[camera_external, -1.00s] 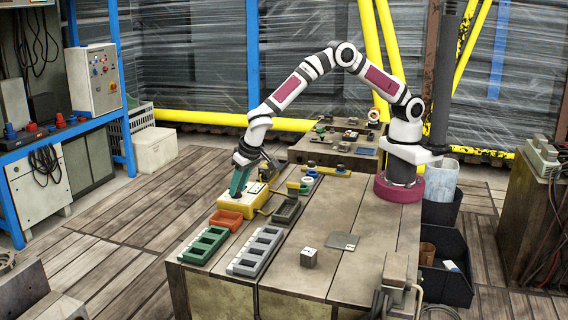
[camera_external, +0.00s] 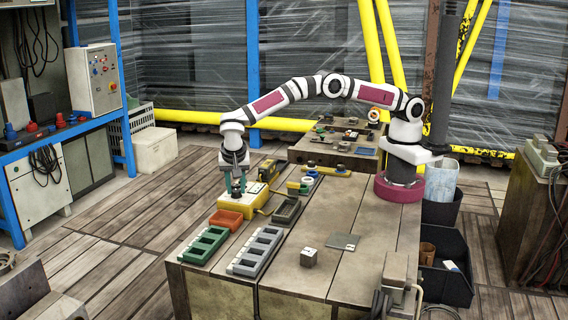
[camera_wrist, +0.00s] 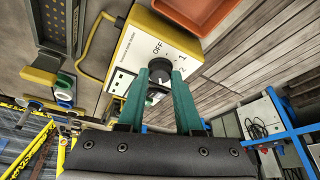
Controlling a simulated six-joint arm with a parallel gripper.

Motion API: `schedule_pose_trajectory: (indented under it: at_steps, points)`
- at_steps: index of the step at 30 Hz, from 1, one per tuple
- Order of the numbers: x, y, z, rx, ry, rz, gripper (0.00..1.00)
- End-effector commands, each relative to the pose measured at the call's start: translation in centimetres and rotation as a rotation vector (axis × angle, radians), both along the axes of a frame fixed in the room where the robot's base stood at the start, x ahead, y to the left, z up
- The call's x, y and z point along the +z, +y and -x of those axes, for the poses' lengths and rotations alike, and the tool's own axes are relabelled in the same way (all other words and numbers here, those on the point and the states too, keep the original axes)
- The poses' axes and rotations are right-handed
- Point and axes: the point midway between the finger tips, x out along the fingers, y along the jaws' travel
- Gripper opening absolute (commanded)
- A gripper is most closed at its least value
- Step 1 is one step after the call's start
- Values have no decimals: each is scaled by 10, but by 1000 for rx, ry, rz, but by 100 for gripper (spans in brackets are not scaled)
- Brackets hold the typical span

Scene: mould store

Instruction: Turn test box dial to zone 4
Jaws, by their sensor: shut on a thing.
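The yellow test box (camera_external: 233,209) stands at the left edge of the bench, behind the orange tray. In the wrist view its white face (camera_wrist: 127,47) bears the printed marks OFF, 1 and 2. The black dial (camera_wrist: 158,71) has a white pointer line. My gripper (camera_external: 236,189) points down over the box. In the wrist view its two teal fingers (camera_wrist: 160,79) are shut on the dial, one on each side. The fingers and gripper body hide part of the dial and the rest of the scale, so I see no mark 4.
An orange tray (camera_external: 226,220) sits close in front of the box. Green (camera_external: 204,245) and grey (camera_external: 256,251) slotted trays lie nearer the front. A yellow-and-black tool (camera_external: 268,171) stands close behind. A cube (camera_external: 309,257) and plate (camera_external: 343,241) lie on the otherwise fairly clear right side.

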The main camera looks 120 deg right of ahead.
Motion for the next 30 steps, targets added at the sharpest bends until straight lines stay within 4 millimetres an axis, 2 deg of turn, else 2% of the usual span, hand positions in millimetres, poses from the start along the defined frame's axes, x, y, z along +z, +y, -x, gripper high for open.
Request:
schedule_pose_trajectory:
  at_steps: [9, 23, 24, 28, 30]
  points:
    - [-2, 2, -1, -80, 2, -4, 0]
    - [-2, 2, -1, -91, 3, -4, 0]
    - [-2, 2, -1, -91, 3, -4, 38]
    - [-1, 1, -1, -91, 2, -3, 61]
    - [-1, 1, -1, -91, 2, -3, 64]
